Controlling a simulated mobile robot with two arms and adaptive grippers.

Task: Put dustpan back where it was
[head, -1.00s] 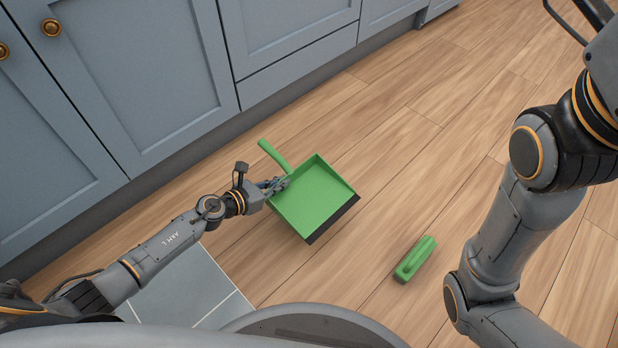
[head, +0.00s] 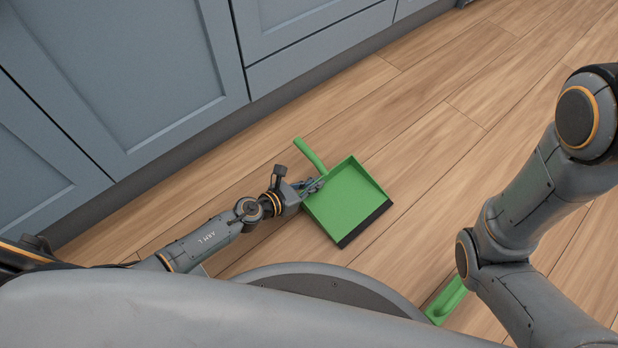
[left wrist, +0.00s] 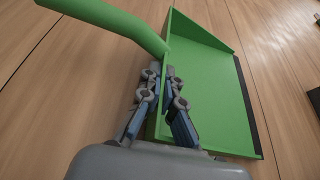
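The green dustpan (head: 345,203) has a dark front lip and a handle pointing up-left in the head view. My left gripper (head: 314,186) is at its upper-left side wall, near the handle's base. In the left wrist view the fingers (left wrist: 163,100) lie on either side of that wall and close on it; the pan (left wrist: 210,95) extends to the right. I cannot tell whether the dustpan touches the floor or hangs just above it. My right gripper is out of view; only its arm shows at the right.
A green brush (head: 447,300) lies on the wooden floor, partly hidden by my right arm and my base. Blue-grey cabinets (head: 130,75) line the upper left, with a dark plinth below. The floor (head: 450,150) right of the dustpan is clear.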

